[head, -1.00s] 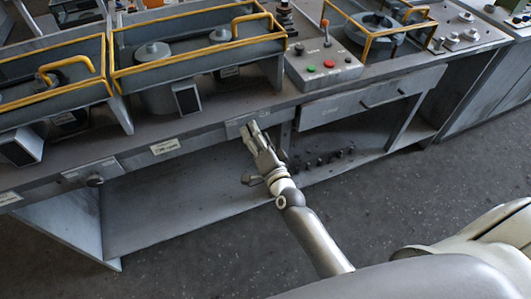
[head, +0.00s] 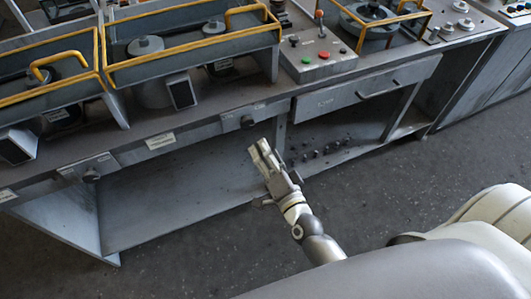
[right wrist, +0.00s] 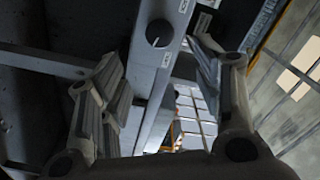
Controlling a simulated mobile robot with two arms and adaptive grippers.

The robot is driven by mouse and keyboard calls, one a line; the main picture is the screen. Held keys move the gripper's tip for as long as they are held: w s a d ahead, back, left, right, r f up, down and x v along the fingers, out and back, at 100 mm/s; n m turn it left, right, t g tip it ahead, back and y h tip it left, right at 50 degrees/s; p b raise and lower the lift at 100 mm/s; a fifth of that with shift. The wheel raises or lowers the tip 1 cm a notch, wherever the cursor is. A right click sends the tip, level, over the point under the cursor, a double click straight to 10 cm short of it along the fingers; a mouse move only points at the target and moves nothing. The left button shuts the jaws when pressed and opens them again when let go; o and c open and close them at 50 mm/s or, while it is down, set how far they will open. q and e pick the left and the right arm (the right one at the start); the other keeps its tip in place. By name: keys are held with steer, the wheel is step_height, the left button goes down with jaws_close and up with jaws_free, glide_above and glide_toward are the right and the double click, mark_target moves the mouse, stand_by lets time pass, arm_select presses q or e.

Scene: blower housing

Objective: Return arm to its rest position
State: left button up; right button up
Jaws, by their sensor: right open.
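My right gripper (head: 262,156) is in front of the workbench, below its front edge and over the open lower shelf. It is open and empty. In the right wrist view its two fingers (right wrist: 165,95) stand wide apart with nothing between them. A dark round knob (right wrist: 159,33) on the bench's front panel shows beyond the fingers; it also shows in the head view (head: 247,121), clear of the gripper. My left gripper does not show.
The grey workbench (head: 200,135) carries yellow-railed housings (head: 190,55) and a control box (head: 318,62) with buttons and a lever. A drawer (head: 365,90) is at the right. Small dark pieces (head: 325,150) lie on the lower shelf (head: 160,205). The floor in front (head: 200,260) is clear.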

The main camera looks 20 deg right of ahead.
steer(key=s+f+n+g, duration=0.3)
steer(key=s+f, duration=0.1)
steer(key=f, duration=0.6)
steer(key=s+a+f+n+g+y, duration=0.1)
steer(key=s+f+n+g, duration=0.3)
steer(key=f, duration=0.7)
steer(key=s+f+n+g, duration=0.15)
steer(key=s+f, duration=0.35)
steer(key=f, duration=0.5)
steer(key=s+d+f+n+g, duration=0.2)
steer(key=s+f, duration=0.3)
steer(key=s, duration=0.4)
steer(key=s+d+f+n+g+h, duration=0.1)
steer(key=s+d+f+n+g, duration=0.1)
steer(key=s+f, duration=0.3)
steer(key=s+d+f+n+g, duration=0.2)
steer(key=s+f+g, duration=0.2)
steer(key=s, duration=0.8)
steer(key=shift+s+d+f+h, duration=0.3)
steer(key=shift+d+f, duration=0.1)
steer(key=shift+f, duration=0.45)
steer(key=shift+g, duration=0.25)
